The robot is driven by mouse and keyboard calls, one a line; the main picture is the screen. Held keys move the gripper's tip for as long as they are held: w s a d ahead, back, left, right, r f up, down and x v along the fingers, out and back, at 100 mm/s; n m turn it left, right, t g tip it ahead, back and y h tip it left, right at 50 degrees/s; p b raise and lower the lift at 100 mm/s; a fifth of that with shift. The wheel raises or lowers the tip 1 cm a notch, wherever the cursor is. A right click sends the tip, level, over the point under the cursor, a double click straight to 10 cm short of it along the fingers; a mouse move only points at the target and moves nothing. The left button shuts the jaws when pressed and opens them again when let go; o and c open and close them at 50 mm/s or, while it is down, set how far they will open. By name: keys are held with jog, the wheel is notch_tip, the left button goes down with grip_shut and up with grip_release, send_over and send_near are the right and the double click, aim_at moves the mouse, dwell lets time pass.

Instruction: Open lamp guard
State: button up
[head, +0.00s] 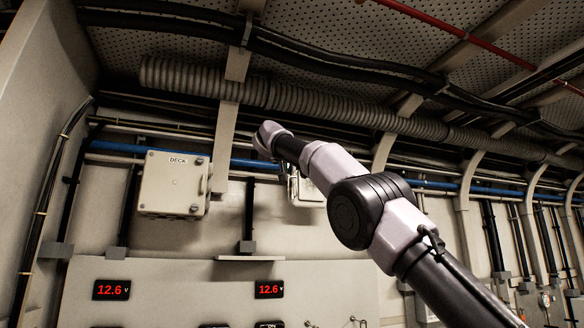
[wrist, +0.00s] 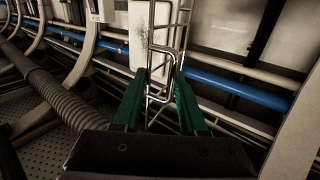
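The lamp guard (wrist: 166,30) is a bright metal wire frame in the wrist view, in front of a pale panel. A bent wire loop (wrist: 163,92) hangs from it between the green fingers of my gripper (wrist: 160,78). My gripper is open, with a finger on each side of the loop. I cannot tell whether either finger touches the wire. In the head view the pale lamp fitting (head: 308,192) is on the wall, mostly hidden behind my arm; the fingers are hidden there too.
A corrugated duct (head: 300,103) and blue pipe (head: 240,162) run close by; the duct (wrist: 55,98) and pipe (wrist: 235,85) also show in the wrist view. A DECK box (head: 174,184) is left of the lamp. A panel with red displays (head: 112,290) stands below.

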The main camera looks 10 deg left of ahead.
jog(key=s+a, duration=0.1)
jog(key=s, duration=0.9)
jog(key=shift+s+a, duration=0.3)
jog(key=shift+s, duration=0.05)
dwell(0.3)
